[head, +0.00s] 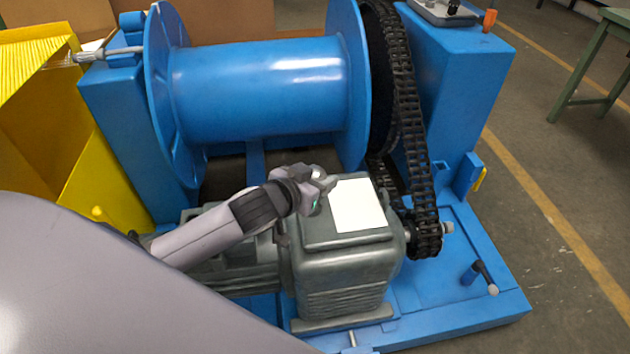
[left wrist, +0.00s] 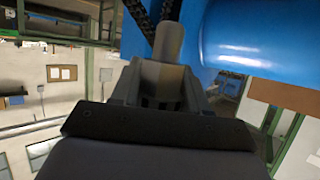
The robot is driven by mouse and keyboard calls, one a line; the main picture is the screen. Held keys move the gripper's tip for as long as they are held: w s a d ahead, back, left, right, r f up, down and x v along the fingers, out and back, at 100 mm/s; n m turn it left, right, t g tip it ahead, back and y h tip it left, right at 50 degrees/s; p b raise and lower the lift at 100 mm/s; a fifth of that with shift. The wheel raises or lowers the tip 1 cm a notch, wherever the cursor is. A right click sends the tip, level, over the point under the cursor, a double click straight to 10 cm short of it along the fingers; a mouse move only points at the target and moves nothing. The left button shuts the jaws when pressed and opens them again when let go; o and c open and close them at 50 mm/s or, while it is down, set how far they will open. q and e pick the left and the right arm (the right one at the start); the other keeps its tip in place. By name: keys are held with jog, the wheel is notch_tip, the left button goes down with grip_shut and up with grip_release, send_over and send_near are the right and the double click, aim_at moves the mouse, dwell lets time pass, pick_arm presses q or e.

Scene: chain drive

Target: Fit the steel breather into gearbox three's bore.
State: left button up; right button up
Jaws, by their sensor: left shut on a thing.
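The grey gearbox (head: 345,262) sits on the blue base below the drum, with a white rectangle (head: 358,205) on its top. My left gripper (head: 322,178) is over the rear left part of the gearbox top. In the left wrist view, its fingers are shut on a grey cylindrical piece, the steel breather (left wrist: 169,42), which sticks out beyond the fingertips. In the head view the breather is too small and too covered by the gripper to make out clearly. I cannot see the bore or any number on the gearbox. My right gripper is not in view.
A large blue drum (head: 265,88) stands just behind the gearbox. A black chain (head: 408,110) runs down to a sprocket at the gearbox's right. A yellow panel (head: 40,110) is at the left. A crank handle (head: 482,275) sticks up at the right of the base.

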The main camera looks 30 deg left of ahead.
pick_arm(q)
jog(key=w+a+f+b, duration=0.3)
jog(key=w+a+b, duration=0.1)
jog(key=w, duration=0.3)
jog(key=shift+a+f, duration=0.25)
jog(key=shift+f, duration=0.05)
jog(key=shift+s+f+b, duration=0.1)
jog(key=shift+f+b, duration=1.4)
jog(key=shift+f, duration=1.4)
jog(key=shift+p, duration=1)
jog(key=shift+f+b, duration=1.2)
jog(key=shift+f, duration=0.85)
